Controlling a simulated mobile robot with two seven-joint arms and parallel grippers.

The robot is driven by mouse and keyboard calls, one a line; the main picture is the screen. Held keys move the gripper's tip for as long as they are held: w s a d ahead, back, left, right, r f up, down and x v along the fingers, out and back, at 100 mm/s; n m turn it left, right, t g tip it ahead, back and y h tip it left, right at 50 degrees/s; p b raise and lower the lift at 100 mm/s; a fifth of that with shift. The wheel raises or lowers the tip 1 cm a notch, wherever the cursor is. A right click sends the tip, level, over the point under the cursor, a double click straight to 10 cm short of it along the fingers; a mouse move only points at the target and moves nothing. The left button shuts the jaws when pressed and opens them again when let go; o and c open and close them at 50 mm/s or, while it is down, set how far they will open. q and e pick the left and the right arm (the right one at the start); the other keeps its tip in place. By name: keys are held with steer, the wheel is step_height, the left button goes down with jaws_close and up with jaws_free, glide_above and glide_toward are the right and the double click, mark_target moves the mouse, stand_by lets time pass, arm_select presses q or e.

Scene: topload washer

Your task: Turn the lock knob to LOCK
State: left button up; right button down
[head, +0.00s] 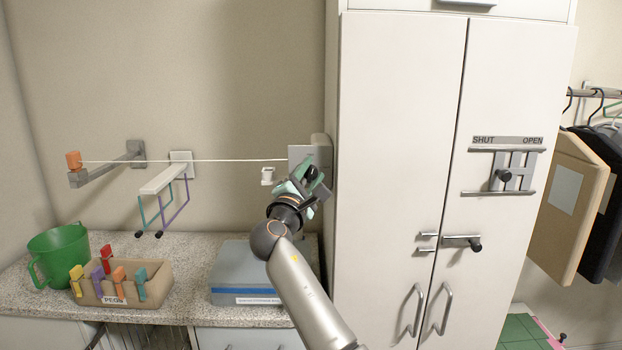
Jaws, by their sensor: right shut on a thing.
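A grey plate or box (322,145) is fixed at the wall beside the tall white cabinet, where the white line ends. My right gripper (308,178) is up against its front, shut on a small dark knob (312,172) that looks like the lock knob. The fingers and wrist hide most of the knob, so its pointing direction cannot be told. No LOCK marking can be read. My left gripper is not in view.
The white line (220,160) runs left to an orange-capped wall bracket (110,165). A folding rack (165,182) hangs below it. The counter holds a green bucket (58,252), a peg box (125,290) and a grey case (240,270). The white cabinet (400,120) stands close right.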

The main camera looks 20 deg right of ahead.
steer(key=m+g, duration=0.1)
steer(key=m, duration=0.2)
steer(key=m+g, duration=0.1)
steer(key=m, duration=0.2)
steer(key=shift+m+g+p, duration=0.3)
steer(key=shift+m+g, duration=0.1)
steer(key=m+g+y+p, duration=0.1)
steer(key=m+y, duration=0.1)
steer(key=m, duration=0.2)
steer(key=shift+p, duration=0.4)
steer(key=shift+m+y+p, duration=0.6)
steer(key=shift+m+p, duration=0.15)
steer(key=shift+m, duration=0.45)
steer(key=shift+f, duration=0.1)
steer(key=shift+c, duration=2.2)
jaws_free()
